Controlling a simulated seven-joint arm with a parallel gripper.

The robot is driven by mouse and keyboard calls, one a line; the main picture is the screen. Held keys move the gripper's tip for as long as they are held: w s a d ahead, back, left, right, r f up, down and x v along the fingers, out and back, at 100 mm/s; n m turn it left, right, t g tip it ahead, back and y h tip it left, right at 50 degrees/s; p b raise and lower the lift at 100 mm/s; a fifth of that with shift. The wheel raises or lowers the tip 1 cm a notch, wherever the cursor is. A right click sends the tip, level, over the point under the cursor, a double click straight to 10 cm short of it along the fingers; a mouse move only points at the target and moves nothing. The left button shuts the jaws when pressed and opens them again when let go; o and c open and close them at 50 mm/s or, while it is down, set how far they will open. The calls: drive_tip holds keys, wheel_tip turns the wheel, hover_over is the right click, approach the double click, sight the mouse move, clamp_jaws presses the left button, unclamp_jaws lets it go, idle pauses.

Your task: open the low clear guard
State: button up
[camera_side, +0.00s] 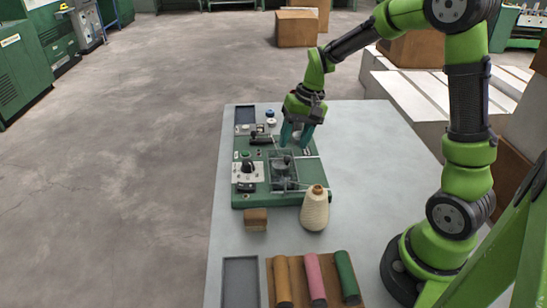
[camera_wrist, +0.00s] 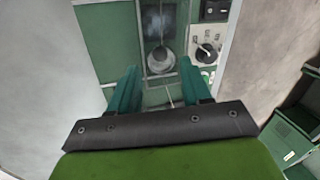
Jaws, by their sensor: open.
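The low clear guard (camera_side: 284,180) appears as a see-through box over a dark recess on the green machine panel (camera_side: 308,170). It appears closed, though its edges are hard to make out. In the wrist view the dark recess under the guard (camera_wrist: 158,22) is at the top centre, with a round grey part (camera_wrist: 160,60) just below it. My gripper (camera_side: 297,140) is above the panel, on the far side of the guard, pointing down. Its teal fingers are apart with nothing between them in the wrist view (camera_wrist: 157,82). I cannot tell whether a fingertip touches the panel.
A black knob (camera_side: 247,167) is left of the guard. A cream yarn cone (camera_side: 315,208) stands at the panel's near right corner, and a wooden block (camera_side: 256,219) at its near edge. Coloured rolls (camera_side: 315,276) and a grey tray (camera_side: 240,281) lie nearer. The table's right side (camera_side: 375,150) is clear.

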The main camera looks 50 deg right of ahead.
sight(288, 156)
drive_tip(key=shift+x, duration=2.2)
clamp_jaws()
